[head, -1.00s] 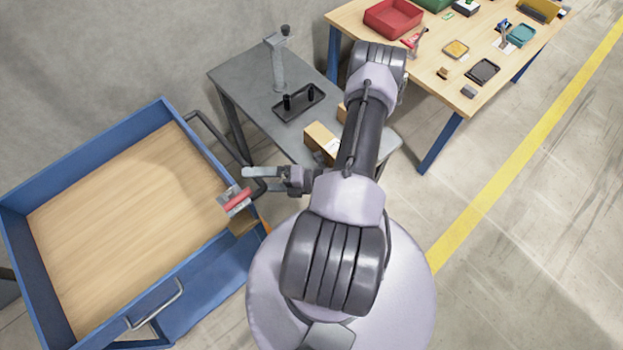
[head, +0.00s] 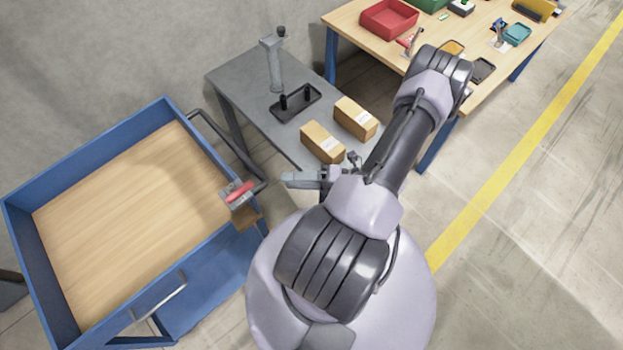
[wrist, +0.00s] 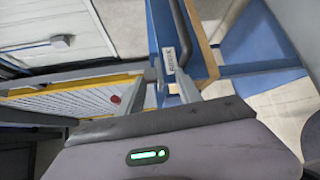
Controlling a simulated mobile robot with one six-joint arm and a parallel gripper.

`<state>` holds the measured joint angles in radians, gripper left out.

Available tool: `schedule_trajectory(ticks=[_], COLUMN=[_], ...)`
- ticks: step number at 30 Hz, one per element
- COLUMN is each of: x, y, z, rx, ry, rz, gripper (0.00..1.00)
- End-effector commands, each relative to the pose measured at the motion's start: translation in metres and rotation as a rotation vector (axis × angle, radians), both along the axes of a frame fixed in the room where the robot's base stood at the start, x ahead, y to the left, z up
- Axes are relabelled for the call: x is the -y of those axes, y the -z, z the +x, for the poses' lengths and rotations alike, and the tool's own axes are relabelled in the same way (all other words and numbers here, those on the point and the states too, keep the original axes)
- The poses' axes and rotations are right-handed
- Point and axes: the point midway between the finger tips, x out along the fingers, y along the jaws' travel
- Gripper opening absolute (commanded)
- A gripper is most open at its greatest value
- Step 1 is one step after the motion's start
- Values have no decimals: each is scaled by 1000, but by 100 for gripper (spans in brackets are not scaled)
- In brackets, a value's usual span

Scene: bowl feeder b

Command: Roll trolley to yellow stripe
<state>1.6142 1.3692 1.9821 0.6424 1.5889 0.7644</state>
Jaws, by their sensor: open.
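The trolley is a blue-framed cart with a wooden deck and raised blue rim (head: 88,145) at the left of the head view. Its dark bar handle (head: 222,143) is on the side facing the grey table. A red lever on a grey bracket (head: 238,192) sits at the trolley's right edge. The yellow stripe (head: 500,172) runs diagonally along the floor at the right, well apart from the trolley. My gripper (head: 288,179) is open and empty, right of the red lever and apart from it. In the wrist view, my gripper (wrist: 165,82) points toward a blue edge with a label (wrist: 169,60).
A grey table (head: 237,88) by the wall holds a black tray (head: 296,104), a grey post (head: 273,65) and two cardboard boxes (head: 322,142) (head: 356,118). A wooden workbench (head: 350,22) with bins stands behind my arm. Floor around the stripe is clear.

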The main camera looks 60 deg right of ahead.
Motion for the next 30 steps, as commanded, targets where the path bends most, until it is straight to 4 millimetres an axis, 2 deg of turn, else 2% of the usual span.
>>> schedule_trajectory(ticks=[15,30], x=[20,20], y=[-5,-5], z=[-41,-42], rx=[0,-1], ry=[0,-1], rz=[-1,-1], gripper=[41,41])
